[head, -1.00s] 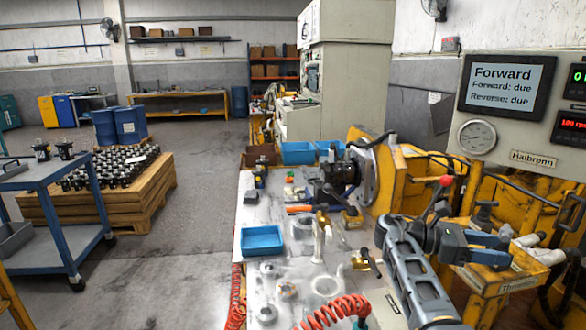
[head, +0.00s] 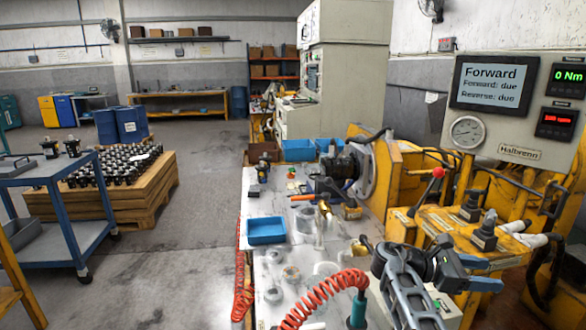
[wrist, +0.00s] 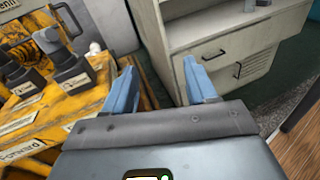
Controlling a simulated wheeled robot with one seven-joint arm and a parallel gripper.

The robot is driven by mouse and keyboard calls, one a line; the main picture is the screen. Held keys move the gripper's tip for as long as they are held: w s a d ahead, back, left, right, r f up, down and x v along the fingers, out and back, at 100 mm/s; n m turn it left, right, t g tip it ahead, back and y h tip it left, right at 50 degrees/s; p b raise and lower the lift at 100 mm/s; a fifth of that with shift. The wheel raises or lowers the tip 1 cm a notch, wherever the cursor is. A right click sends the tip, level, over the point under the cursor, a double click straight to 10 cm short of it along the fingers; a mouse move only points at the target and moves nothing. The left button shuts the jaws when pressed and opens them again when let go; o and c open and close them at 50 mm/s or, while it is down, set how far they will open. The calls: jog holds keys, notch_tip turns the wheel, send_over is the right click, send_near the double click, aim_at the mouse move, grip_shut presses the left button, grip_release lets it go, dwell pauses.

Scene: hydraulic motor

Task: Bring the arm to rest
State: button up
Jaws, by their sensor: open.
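My gripper (head: 486,273) is at the lower right of the head view, at the end of my grey arm, in front of the yellow test stand (head: 450,222). Its two blue fingers point to the right and are apart with nothing between them. In the wrist view my gripper (wrist: 160,78) also shows open and empty, its fingers reaching toward a grey drawer cabinet (wrist: 215,50). The fingers appear to touch nothing.
The workbench (head: 270,205) carries a blue tray (head: 266,230), a motor in a fixture (head: 335,170) and a red coiled hose (head: 320,295).

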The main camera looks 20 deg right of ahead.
jog(key=s+a+f+t+y, duration=0.2)
jog(key=s+a+f+t, duration=0.25)
jog(key=f, duration=0.35)
jog(key=s+a+f+n+t+y, duration=0.1)
jog(key=s+a+f+t, duration=0.2)
jog(key=a+f+t, duration=0.4)
jog(key=s+a+f+t+y, duration=0.2)
jog(key=s+a+f, duration=0.2)
jog(key=f, duration=0.5)
jog(key=s+a+r+m+t+y, duration=0.3)
jog(key=s+a+r+y, duration=0.1)
jog(key=s+a, duration=0.35)
jog(key=s+a+r+m+t+y, duration=0.2)
jog(key=s+a+r+t+y, duration=0.15)
jog(key=s+a, duration=0.4)
jog(key=s+a+r+m+t+y, duration=0.1)
jog(key=s+a+r+m+t, duration=0.1)
jog(key=r, duration=0.7)
jog(key=s+a+r+m+t+y, duration=0.1)
jog(key=s+a+r+m, duration=0.3)
jog(key=r, duration=0.5)
jog(key=shift+r+m+t, duration=0.35)
jog(key=shift+m+t, duration=0.15)
jog(key=shift+t, duration=0.1)
